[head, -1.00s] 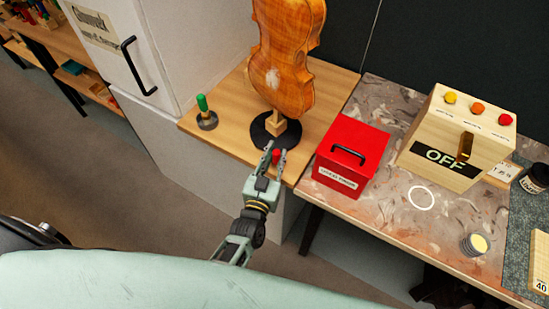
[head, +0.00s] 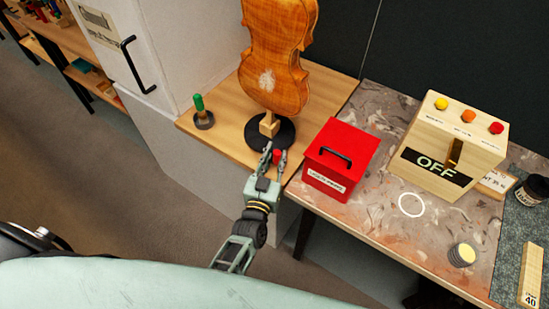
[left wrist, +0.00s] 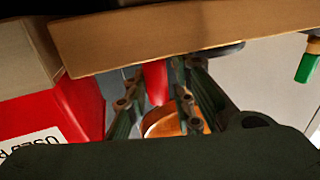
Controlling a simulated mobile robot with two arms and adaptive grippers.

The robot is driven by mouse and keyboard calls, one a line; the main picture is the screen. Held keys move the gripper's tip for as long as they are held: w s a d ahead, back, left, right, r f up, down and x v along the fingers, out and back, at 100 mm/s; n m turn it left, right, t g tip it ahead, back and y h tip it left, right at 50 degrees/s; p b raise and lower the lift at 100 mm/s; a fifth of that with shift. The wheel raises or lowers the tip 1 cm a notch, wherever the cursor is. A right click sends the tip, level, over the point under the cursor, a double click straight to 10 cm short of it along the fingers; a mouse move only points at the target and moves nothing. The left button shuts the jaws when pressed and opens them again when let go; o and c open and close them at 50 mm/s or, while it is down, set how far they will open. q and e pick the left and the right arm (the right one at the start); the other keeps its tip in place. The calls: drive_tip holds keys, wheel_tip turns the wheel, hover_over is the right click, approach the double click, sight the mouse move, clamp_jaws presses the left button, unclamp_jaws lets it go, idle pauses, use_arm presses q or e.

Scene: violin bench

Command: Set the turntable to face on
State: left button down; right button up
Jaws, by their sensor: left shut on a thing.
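The turntable (head: 286,138) is a black disc on the wooden board, with a wooden post holding an orange-brown violin body (head: 275,60) upright. The violin's broad surface, with a pale patch low on it, shows at a slight angle. A red knob (head: 277,156) sits at the disc's near edge. My left gripper (head: 274,152) is shut on the knob, one finger on each side. The red knob also shows between the fingers in the left wrist view (left wrist: 155,83). My right gripper is not in view.
A red box (head: 340,160) with a black handle stands close to the right of my left gripper. A green-handled tool (head: 199,104) stands left of the turntable. A wooden box marked OFF (head: 430,165) is farther right. A white cabinet (head: 160,45) stands behind left.

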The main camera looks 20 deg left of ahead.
use_arm(q)
drive_tip(key=c, duration=1.6)
unclamp_jaws()
drive_tip(key=shift+w+d+r, duration=0.35)
drive_tip(key=shift+d+r, duration=0.05)
drive_tip(key=shift+r, duration=0.1)
drive_tip(key=shift+w+a+f, duration=0.1)
drive_tip(key=shift+w+f, duration=0.1)
drive_tip(key=s, duration=1.2)
drive_tip(key=shift+s+a+f, duration=0.15)
drive_tip(key=shift+f, duration=0.1)
drive_tip(key=shift+f, duration=0.1)
drive_tip(key=s+f+m+g+h, duration=0.1)
drive_tip(key=s+f+g, duration=0.4)
drive_tip(key=f, duration=0.8)
drive_tip(key=s+f+m+g+h, duration=0.1)
drive_tip(key=s+f+g, duration=0.45)
drive_tip(key=f, duration=0.75)
drive_tip(key=s+a+f+g, duration=0.2)
drive_tip(key=s+a+f, duration=0.1)
drive_tip(key=s, duration=0.5)
drive_tip(key=s+a+f+g+y, duration=0.1)
drive_tip(key=s+a+f+g, duration=0.1)
drive_tip(key=s+f, duration=0.4)
drive_tip(key=s+a+f+g+y, duration=0.1)
drive_tip(key=s+a+f, duration=0.3)
drive_tip(key=s, duration=0.7)
drive_tip(key=shift+a+f+g, duration=0.3)
drive_tip(key=shift+f+g, duration=0.2)
drive_tip(key=shift+g, duration=0.25)
